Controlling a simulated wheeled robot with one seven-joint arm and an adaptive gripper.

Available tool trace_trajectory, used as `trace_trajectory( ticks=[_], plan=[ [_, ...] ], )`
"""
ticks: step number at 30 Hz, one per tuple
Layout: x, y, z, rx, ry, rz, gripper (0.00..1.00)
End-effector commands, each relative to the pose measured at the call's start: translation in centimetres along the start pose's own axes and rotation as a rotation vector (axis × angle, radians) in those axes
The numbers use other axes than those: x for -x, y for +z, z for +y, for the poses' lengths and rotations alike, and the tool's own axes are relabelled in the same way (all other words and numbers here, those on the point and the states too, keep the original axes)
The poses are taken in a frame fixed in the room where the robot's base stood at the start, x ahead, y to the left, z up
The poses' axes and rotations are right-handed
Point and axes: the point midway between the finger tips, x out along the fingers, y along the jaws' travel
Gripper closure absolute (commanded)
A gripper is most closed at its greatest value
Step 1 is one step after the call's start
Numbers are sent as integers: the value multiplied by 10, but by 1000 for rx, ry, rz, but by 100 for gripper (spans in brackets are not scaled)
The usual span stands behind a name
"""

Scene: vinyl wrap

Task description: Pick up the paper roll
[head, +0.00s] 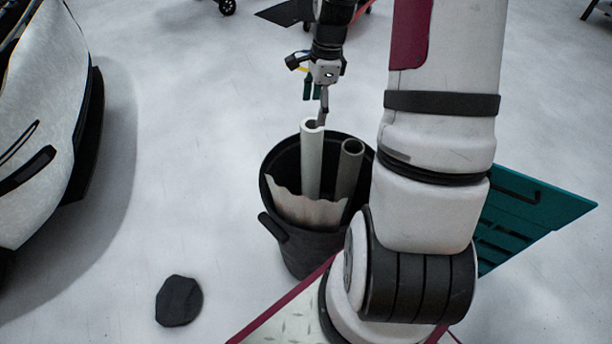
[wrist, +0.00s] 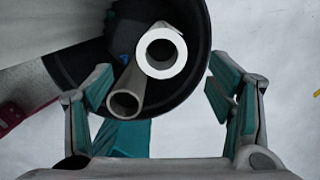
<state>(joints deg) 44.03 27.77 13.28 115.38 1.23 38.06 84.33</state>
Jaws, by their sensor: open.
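A white paper roll (head: 311,160) stands upright in a dark bin (head: 298,250). In the wrist view the roll shows end-on as a white ring (wrist: 142,52). A thinner grey-brown tube (head: 349,165) leans beside it, and its open end is nearer the wrist camera (wrist: 135,80). My gripper (head: 322,108) is pointed down at the roll's top end in the head view. In the wrist view its teal-padded fingers (wrist: 162,85) are spread wide, with the roll and tube ends between and beyond them. It holds nothing; whether a finger touches the roll is unclear.
A torn pale sheet (head: 305,210) sticks up at the front of the bin. A dark lump (head: 179,301) lies on the pale floor. A white-wrapped car (head: 35,120) stands at the left.

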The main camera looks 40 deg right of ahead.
Motion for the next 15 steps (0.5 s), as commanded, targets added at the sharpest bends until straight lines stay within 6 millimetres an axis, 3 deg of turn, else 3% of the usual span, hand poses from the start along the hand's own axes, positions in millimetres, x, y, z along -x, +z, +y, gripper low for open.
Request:
trace_trajectory(
  ticks=[6,15],
  plan=[
    [-45,0,1,1,4,-2,25],
    [-69,0,0,3,1,0,25]
  ],
)
